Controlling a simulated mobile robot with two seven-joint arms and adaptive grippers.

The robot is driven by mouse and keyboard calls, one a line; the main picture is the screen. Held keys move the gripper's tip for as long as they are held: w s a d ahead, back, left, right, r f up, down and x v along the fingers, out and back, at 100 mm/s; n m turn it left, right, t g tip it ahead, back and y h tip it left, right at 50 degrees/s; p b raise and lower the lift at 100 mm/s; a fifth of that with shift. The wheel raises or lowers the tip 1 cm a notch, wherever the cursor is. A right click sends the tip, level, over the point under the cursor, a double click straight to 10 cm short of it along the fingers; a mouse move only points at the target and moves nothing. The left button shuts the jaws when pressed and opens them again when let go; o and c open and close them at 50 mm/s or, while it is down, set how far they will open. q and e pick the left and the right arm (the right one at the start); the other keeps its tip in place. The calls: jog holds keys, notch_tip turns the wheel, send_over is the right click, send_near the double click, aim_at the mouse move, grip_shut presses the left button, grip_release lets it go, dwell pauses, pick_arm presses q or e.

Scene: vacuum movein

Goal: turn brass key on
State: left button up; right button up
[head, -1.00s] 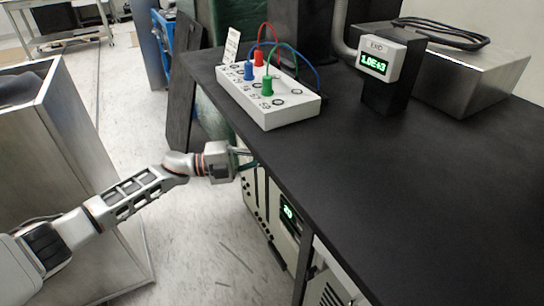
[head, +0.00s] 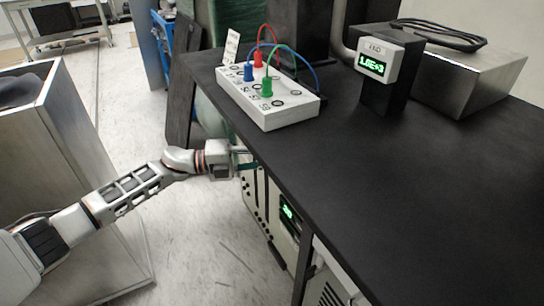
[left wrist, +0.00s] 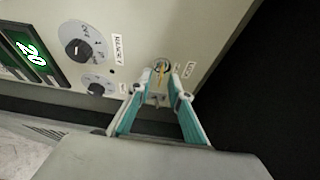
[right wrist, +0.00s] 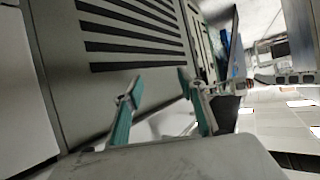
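The brass key (left wrist: 161,68) shows as a small yellowish piece at a round lock on the beige panel (left wrist: 135,20) in the left wrist view. My left gripper (left wrist: 157,84) is open in front of it, with one teal finger on either side of the lock. I cannot tell whether the fingertips touch the key. In the head view my left gripper (head: 245,157) is at the instrument front under the bench edge, and the key is hidden there. My right gripper (right wrist: 158,82) is open and empty, facing a slotted grey panel (right wrist: 135,40).
Two dark knobs (left wrist: 79,49) and a green display (left wrist: 30,50) sit left of the lock. The black bench top (head: 400,180) carries a white box with coloured plugs (head: 270,107) and a gauge (head: 378,62). A metal cabinet (head: 60,150) stands at the left.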

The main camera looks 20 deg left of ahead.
pick_arm(q)
jog(key=shift+a, duration=0.15)
jog(key=v, duration=1.1)
jog(key=shift+s+a, duration=0.2)
jog(key=shift+a, duration=0.15)
jog(key=shift+s, duration=0.1)
